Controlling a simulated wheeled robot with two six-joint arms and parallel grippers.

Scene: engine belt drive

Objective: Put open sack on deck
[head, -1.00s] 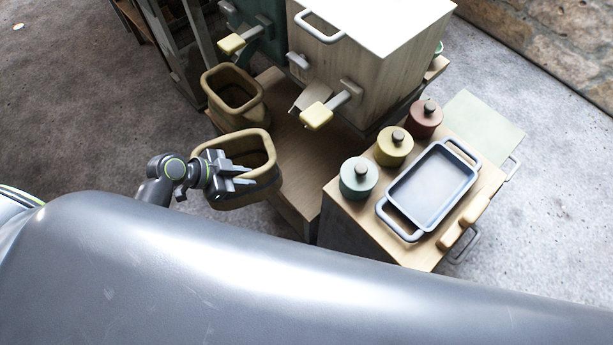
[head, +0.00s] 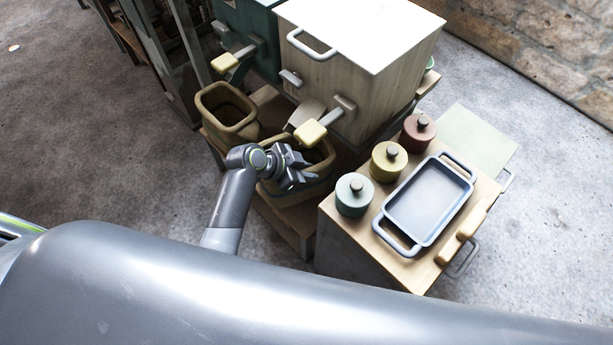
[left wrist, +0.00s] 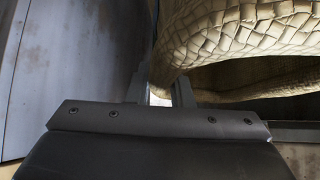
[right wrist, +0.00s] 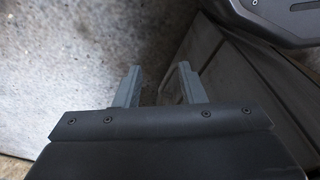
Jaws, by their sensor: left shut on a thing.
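An open tan sack (head: 322,163) is at the wooden deck (head: 268,98), below the lever of the pale wooden box. My left gripper (head: 300,178) is shut on the sack's rim and covers part of it. In the left wrist view the sack's woven wall (left wrist: 240,32) fills the upper right, its edge between my fingers. I cannot tell whether its base touches the deck. A second open tan sack (head: 226,110) stands upright on the deck to the left. My right gripper (right wrist: 158,84) is open and empty over concrete floor; the head view does not show it.
The pale wooden box (head: 365,75) has a yellow-tipped lever (head: 311,133) sticking out close above the held sack. A dark green box (head: 245,40) stands behind. At right, a cabinet carries a blue-grey tray (head: 428,203) and three lidded jars (head: 389,161).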

